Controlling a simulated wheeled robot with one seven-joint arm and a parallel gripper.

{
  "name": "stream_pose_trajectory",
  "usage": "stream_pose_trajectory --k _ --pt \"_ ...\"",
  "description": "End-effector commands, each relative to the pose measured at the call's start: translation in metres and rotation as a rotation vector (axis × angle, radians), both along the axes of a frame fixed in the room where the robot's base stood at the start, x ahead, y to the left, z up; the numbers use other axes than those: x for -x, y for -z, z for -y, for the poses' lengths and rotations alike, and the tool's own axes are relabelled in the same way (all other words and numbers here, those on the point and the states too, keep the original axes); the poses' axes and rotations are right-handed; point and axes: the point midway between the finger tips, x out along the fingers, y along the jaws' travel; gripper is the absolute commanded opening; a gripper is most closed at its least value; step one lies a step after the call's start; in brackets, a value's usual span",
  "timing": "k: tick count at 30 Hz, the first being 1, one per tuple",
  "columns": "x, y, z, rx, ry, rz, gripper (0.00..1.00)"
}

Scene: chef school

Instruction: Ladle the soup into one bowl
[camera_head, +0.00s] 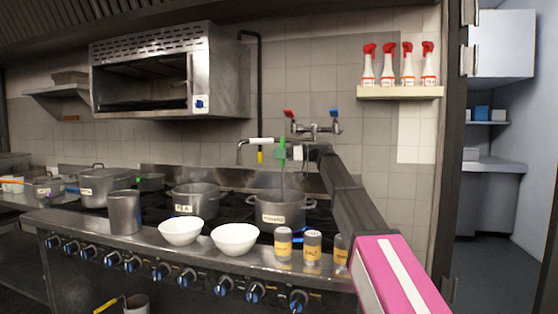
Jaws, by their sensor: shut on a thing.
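My gripper (283,152) is above the labelled pot (281,214) on the right of the stove. It is shut on the ladle (283,182), whose thin handle hangs upright down into that pot. The ladle's bowl and the soup are hidden by the pot's wall. Two white bowls stand on the stove's front ledge: the left bowl (181,231) and the right bowl (235,238), left of and in front of the pot. No soup shows in either.
A second labelled pot (193,200) stands on the burners to the left. A metal jug (124,212) is left of the bowls. Shakers (312,246) stand on the ledge right of the bowls. A faucet (314,130) is on the wall behind my gripper.

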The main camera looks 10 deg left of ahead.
Motion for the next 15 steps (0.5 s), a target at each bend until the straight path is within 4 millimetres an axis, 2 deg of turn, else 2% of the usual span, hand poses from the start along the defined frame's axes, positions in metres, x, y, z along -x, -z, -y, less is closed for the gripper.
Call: stream_pose_trajectory --k 15 --pt "-0.001 -0.045 0.000 0.000 0.000 0.001 0.01"
